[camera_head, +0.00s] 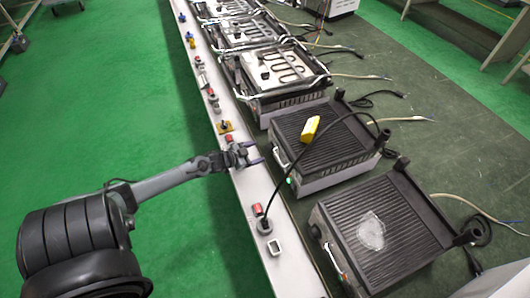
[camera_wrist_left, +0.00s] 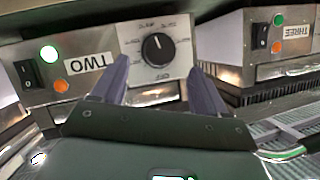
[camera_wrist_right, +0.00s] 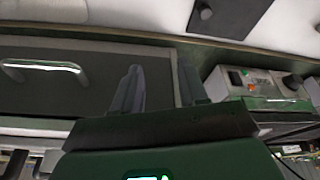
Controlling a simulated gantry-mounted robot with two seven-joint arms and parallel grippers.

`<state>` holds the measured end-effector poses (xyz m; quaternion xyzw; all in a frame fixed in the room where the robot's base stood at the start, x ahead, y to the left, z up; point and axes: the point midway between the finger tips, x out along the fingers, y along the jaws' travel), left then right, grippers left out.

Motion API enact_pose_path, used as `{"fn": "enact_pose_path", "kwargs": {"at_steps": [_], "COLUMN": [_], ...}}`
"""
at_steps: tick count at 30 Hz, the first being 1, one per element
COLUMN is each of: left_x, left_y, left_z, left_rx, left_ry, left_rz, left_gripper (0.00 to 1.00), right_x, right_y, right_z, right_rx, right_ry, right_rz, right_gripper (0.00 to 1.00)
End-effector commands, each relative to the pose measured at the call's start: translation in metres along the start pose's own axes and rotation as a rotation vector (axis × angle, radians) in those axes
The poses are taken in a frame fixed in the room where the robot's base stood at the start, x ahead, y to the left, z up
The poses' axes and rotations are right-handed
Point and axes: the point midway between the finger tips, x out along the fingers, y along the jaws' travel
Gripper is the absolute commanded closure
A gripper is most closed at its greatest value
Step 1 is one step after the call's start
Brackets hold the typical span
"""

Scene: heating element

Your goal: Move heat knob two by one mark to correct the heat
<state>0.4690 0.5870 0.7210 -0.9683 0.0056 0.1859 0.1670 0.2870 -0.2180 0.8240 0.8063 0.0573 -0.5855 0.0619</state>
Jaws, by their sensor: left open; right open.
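Heat knob two (camera_wrist_left: 158,48) is a round black knob with a white pointer line on a pale marked dial plate, in the left wrist view. The label "TWO" (camera_wrist_left: 90,64) is beside it, and the picture is upside down there. My left gripper (camera_wrist_left: 158,76) is open, with one finger to each side of the dial, apart from the knob and empty. In the head view my left gripper (camera_head: 250,154) is by the front of a ribbed grill (camera_head: 320,142). My right gripper (camera_wrist_right: 159,72) is open and empty in the right wrist view; the head view does not show it.
A yellow block (camera_head: 310,129) lies on the ribbed grill, and a black cable arches over it. Another grill (camera_head: 375,230) with a clear lump stands nearer. The unit labelled "THREE" (camera_wrist_left: 290,50) is alongside. A narrow white rail (camera_head: 255,190) with small fittings runs along the grill fronts.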

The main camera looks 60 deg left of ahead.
Motion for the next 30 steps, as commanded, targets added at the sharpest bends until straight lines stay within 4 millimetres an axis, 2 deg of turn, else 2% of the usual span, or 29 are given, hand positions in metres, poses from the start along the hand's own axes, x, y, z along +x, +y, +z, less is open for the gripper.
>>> {"fn": "enact_pose_path", "kwargs": {"at_steps": [3, 10, 16, 25, 30], "left_x": [0.021, 0.045, 0.054, 0.055, 0.055], "left_y": [0.0, 0.001, 0.0, 0.0, 0.0], "left_z": [0.002, 0.001, 0.0, 0.0, 0.0], "left_rx": [0.0, 0.0, 0.0, 0.001, 0.001], "left_ry": [0.002, 0.0, 0.0, -0.001, -0.001], "left_rz": [-0.002, 0.0, -0.001, 0.0, 0.0], "left_gripper": [0.27, 0.27, 0.27, 0.27, 0.51], "right_x": [0.01, 0.02, 0.023, 0.022, 0.022], "right_y": [0.001, 0.001, 0.001, -0.001, -0.002], "right_z": [0.004, 0.007, 0.008, 0.008, 0.007], "right_rx": [-0.004, -0.005, -0.005, 0.0, 0.003], "right_ry": [-0.001, -0.002, -0.003, -0.002, -0.002], "right_rz": [0.003, 0.005, 0.004, 0.0, -0.003], "right_gripper": [0.57, 0.57, 0.57, 0.57, 0.57]}}
